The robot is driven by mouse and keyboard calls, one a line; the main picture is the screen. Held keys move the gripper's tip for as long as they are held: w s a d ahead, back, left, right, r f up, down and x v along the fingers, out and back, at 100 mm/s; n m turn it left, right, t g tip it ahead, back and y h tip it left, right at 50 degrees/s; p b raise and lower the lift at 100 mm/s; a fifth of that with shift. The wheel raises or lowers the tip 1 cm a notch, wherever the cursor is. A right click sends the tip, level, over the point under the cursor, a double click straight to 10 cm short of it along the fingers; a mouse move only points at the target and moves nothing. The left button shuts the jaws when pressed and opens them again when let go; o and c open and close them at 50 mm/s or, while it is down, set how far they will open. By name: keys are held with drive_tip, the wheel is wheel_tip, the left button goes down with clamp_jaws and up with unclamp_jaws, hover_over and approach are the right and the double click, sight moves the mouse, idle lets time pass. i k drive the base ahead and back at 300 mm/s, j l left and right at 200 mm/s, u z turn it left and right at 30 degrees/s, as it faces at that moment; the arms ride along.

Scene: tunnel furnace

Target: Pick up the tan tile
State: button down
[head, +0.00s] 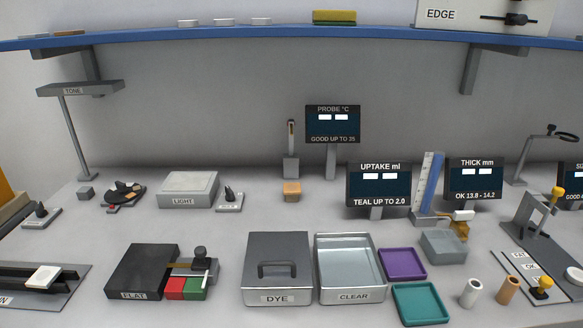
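A thin, flat tan piece (68,33), which looks like a tile, lies on the far left of the blue shelf (300,41). A flat greyish piece (34,36) lies just left of it. Another tan thing, a small block (292,193), stands on the bench below the probe stand; it is thicker than a tile. A whitish tile (43,277) rests on the dark rail fixture at lower left. My gripper is not in view.
Pale pieces (223,22) and a yellow-green stack (334,17) share the shelf. A lamp stand (78,130) rises below its left end. The bench holds a DYE box (277,290), a CLEAR tray (353,297), purple (402,279) and teal trays (420,321), and display screens (378,185).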

sight(289, 188)
drive_tip(key=j+z, duration=0.2)
drive_tip(key=z, duration=0.2)
drive_tip(key=k+j+z, duration=0.1)
drive_tip(key=z, duration=0.25)
drive_tip(key=k+j+z, duration=0.1)
drive_tip(key=j+z, duration=0.3)
drive_tip(key=i+l, duration=0.1)
drive_tip(key=i, duration=0.8)
